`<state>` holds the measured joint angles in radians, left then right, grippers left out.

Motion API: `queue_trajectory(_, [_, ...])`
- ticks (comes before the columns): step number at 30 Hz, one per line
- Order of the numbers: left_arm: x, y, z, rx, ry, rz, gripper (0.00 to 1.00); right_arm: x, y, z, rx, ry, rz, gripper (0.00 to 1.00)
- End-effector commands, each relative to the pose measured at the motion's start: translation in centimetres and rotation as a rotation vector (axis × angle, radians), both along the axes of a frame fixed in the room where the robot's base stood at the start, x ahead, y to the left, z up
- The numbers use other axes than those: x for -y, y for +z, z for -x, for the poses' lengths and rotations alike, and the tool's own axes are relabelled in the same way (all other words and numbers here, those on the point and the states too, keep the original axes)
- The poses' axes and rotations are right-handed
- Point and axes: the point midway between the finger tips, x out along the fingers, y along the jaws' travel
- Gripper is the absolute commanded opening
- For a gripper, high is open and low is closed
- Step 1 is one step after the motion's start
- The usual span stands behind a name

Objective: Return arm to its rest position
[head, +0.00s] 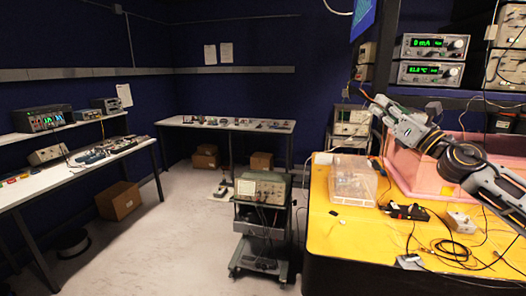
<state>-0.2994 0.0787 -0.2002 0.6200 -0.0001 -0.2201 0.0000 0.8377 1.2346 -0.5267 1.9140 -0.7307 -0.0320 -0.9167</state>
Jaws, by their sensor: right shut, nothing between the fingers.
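My right arm comes in from the right edge, raised over the yellow table (330,235). Its gripper (371,101) points up and to the left, high above the table, shut and empty. It is apart from the table objects. The pink foam enclosure (408,168) stands at the table's right side, partly hidden behind my right arm. My left gripper is not in view.
A clear plastic box (352,183), a black power strip (405,212), a small white box (460,222) and loose cables lie on the yellow table. Instruments (432,47) stand on a shelf behind the arm. A cart with an oscilloscope (262,188) stands left; open floor lies beyond.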

Motion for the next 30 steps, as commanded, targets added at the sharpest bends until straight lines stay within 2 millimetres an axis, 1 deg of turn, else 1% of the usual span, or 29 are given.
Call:
queue_trajectory(1, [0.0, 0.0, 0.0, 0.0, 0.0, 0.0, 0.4, -0.8, -1.2, -0.3, -0.025, 0.017, -0.056, 0.0])
queue_trajectory(3, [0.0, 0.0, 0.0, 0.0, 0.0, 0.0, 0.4, -1.6, -2.5, -0.5, -0.056, 0.034, -0.135, 0.0])
queue_trajectory(8, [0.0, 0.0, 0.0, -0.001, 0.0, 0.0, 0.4, -3.1, -5.7, -0.9, -0.133, 0.063, -0.315, 0.0])
queue_trajectory(12, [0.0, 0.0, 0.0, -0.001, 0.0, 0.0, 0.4, -4.1, -8.7, -1.1, -0.206, 0.079, -0.477, 0.0])
queue_trajectory(20, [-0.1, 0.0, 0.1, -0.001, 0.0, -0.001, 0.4, -5.2, -14.7, -1.0, -0.348, 0.079, -0.781, 0.0])
queue_trajectory(29, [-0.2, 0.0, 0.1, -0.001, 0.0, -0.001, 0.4, -5.7, -22.3, 0.2, -0.515, 0.028, -1.132, 0.0])
queue_trajectory(30, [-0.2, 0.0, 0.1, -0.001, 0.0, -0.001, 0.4, -5.8, -23.4, 0.5, -0.539, 0.018, -1.179, 0.0])
